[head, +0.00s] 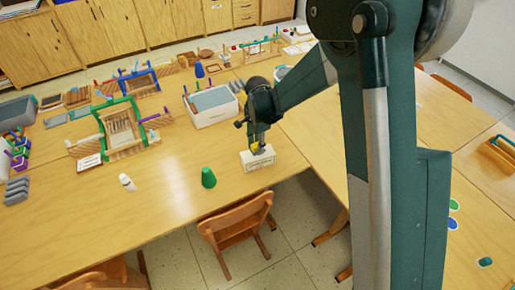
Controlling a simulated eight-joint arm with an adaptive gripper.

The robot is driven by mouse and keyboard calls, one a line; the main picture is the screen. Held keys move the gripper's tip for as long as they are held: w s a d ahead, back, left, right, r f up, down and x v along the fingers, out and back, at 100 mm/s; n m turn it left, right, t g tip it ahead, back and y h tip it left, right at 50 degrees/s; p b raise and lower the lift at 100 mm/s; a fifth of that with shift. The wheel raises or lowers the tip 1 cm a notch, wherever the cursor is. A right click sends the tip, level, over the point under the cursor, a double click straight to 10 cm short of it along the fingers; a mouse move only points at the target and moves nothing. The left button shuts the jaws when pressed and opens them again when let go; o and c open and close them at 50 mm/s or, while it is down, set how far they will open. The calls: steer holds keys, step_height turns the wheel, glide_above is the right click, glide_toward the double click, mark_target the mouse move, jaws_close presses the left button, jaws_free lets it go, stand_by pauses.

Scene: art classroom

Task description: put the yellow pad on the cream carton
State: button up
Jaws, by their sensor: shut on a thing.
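The cream carton (259,165) is a small pale box at the front edge of the table, near the middle of the view. My gripper (257,148) points down directly over it. My gripper is shut on the yellow pad (255,147), of which only a small yellow patch shows between the fingers. The pad is at the carton's top; I cannot tell whether it touches the carton. The fingers hide most of the pad.
A green cone (208,178) and a white bottle (127,182) stand left of the carton. A white bin (212,110) is behind it, and a green wooden frame (121,128) stands farther left. A wooden chair (238,226) is below the edge.

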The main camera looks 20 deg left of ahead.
steer(key=shift+f, duration=0.8)
steer(key=shift+f, duration=0.2)
steer(key=o, duration=0.9)
steer(key=shift+r, duration=0.15)
step_height(320, 180, up, 12)
steer(key=shift+r+p, duration=0.1)
steer(key=shift+p, duration=0.4)
steer(key=shift+d, duration=0.1)
